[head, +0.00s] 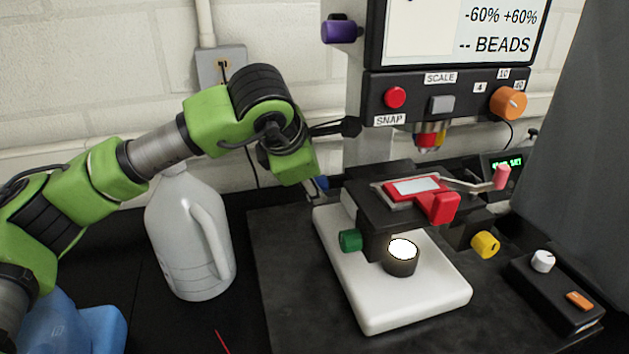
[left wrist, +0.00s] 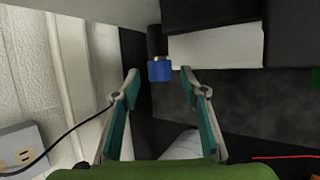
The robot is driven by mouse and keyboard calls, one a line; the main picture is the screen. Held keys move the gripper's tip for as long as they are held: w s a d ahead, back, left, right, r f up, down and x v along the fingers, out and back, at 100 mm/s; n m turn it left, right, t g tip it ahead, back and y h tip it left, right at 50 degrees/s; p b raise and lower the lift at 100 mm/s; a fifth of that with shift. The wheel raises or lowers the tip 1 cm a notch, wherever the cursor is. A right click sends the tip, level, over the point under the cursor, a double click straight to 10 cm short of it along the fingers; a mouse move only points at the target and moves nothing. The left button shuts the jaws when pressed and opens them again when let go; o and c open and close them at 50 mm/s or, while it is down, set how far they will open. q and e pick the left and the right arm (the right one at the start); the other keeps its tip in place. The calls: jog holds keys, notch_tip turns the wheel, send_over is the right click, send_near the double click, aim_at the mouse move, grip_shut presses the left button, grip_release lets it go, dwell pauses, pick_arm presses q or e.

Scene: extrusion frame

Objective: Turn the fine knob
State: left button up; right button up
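A microscope-like instrument with a white base (head: 440,292) carries several coloured knobs. No readable label marks one as the fine knob. A blue knob (head: 321,183) sits at its far left side, partly hidden by my left gripper. In the left wrist view the blue knob (left wrist: 160,71) is on a black shaft, between and just ahead of the fingertips. My left gripper (left wrist: 160,84) is open, with a gap on both sides of the knob. A green knob (head: 350,240) and a yellow knob (head: 486,244) are lower on the instrument. My right gripper is not in view.
A white jug (head: 190,235) stands left of the instrument, below my left arm. A red slide holder (head: 440,205) lies on the stage. A control box (head: 555,290) is at the right. A wall outlet (head: 221,66) with a cord is behind.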

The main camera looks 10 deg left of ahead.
pick_arm(q)
jog(key=v, duration=1.1)
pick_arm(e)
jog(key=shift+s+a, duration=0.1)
